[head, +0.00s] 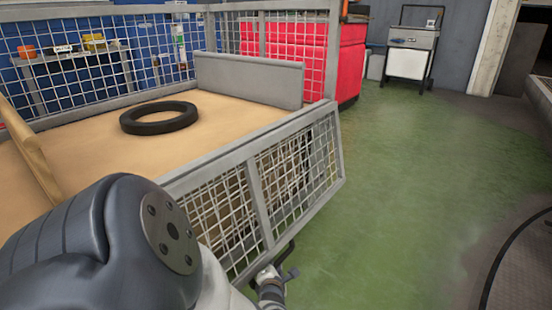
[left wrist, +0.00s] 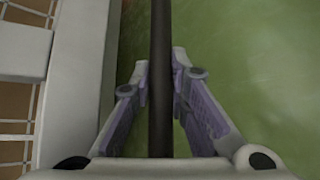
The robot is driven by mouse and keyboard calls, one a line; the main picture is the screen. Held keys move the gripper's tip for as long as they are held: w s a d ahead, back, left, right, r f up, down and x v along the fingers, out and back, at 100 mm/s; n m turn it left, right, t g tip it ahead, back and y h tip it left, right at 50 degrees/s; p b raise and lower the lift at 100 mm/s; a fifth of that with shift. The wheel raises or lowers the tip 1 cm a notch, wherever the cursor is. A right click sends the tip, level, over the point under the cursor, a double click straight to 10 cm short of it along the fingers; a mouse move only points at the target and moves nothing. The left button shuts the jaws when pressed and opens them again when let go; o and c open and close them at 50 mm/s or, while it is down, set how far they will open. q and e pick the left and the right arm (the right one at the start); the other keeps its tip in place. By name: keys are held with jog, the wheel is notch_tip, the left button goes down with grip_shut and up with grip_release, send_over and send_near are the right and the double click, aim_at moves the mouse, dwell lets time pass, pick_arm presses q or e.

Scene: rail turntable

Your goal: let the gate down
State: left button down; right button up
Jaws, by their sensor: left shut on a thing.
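The gate (head: 259,203) is a grey-framed wire mesh panel along the near right side of the wood-floored cage. Its mesh slants outward and down from the rail at the deck edge, over the green floor. A thin dark bar (head: 287,252) shows at the gate's lower edge. My left gripper (head: 280,275) is at this bar, low beside the gate. In the left wrist view, the bar (left wrist: 160,50) runs between the two fingers of my left gripper (left wrist: 160,85), which is shut on it. Part of the gate's lower left is hidden behind my arm. My right gripper does not show.
A black tyre (head: 159,117) lies on the deck, near a grey panel (head: 250,80). Mesh walls (head: 88,70) stand behind. A red cabinet (head: 352,60) and a wheeled cart (head: 411,50) are farther back. The green floor (head: 420,170) right of the gate is clear.

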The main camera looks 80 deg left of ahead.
pick_arm(q)
jog(key=shift+a+r, duration=0.1)
jog(key=c, duration=1.5)
grip_release()
jog(key=shift+c, duration=0.2)
jog(key=s+d+r, duration=0.1)
jog(key=s+d, duration=0.3)
jog(key=d, duration=1)
jog(key=shift+d, duration=0.15)
jog(key=shift+s+r, duration=0.1)
